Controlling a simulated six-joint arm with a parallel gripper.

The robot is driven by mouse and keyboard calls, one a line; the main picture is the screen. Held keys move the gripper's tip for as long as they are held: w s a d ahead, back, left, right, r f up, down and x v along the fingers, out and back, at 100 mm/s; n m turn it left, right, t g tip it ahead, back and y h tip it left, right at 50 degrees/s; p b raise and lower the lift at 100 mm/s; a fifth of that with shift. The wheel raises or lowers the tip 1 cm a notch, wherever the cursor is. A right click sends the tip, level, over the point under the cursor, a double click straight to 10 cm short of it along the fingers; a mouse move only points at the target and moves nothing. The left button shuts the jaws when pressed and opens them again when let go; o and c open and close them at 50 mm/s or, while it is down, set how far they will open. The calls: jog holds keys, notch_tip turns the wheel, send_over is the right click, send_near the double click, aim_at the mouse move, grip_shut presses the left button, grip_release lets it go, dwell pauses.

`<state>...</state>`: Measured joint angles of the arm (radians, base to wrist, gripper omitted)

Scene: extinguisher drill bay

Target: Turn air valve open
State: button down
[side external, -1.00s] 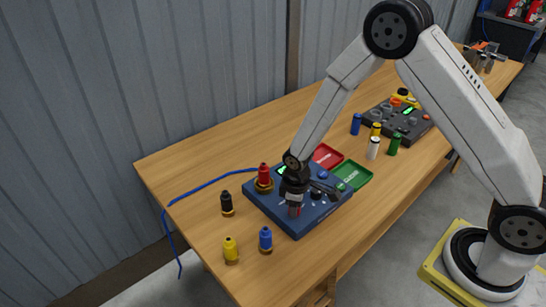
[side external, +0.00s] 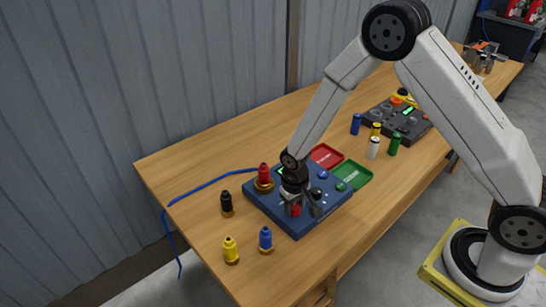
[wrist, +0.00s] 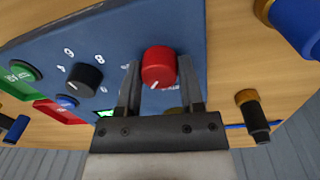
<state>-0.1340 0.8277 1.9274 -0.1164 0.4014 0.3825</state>
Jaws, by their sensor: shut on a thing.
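The air valve looks to be the red knob (wrist: 158,67) with a white pointer line, on the blue panel (wrist: 110,35). In the wrist view my gripper (wrist: 160,80) has one finger on each side of the red knob and is shut on it. In the side view my gripper (side external: 298,208) points down over the front part of the blue panel (side external: 265,208), with the red knob (side external: 296,211) showing between its fingers. A black dial (wrist: 84,77) with printed numbers sits beside the red knob on the panel.
A red extinguisher-shaped piece (side external: 263,176) stands at the panel's left corner. Black (side external: 227,203), yellow (side external: 231,250) and blue (side external: 265,240) ones stand nearby on the table. A blue hose (side external: 205,192) runs left.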

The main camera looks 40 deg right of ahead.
aim_at(293, 206)
jog(key=m, duration=0.4)
jog(key=shift+m, duration=0.3)
jog(key=m, duration=0.5)
jog(key=shift+g, duration=0.3)
jog(key=shift+c, duration=1.1)
grip_release()
jog(key=shift+r, duration=0.1)
jog(key=shift+w+a+r, duration=0.1)
jog(key=shift+r, duration=1.85)
jog(key=shift+w+a+r, duration=0.1)
jog(key=shift+r, duration=1.8)
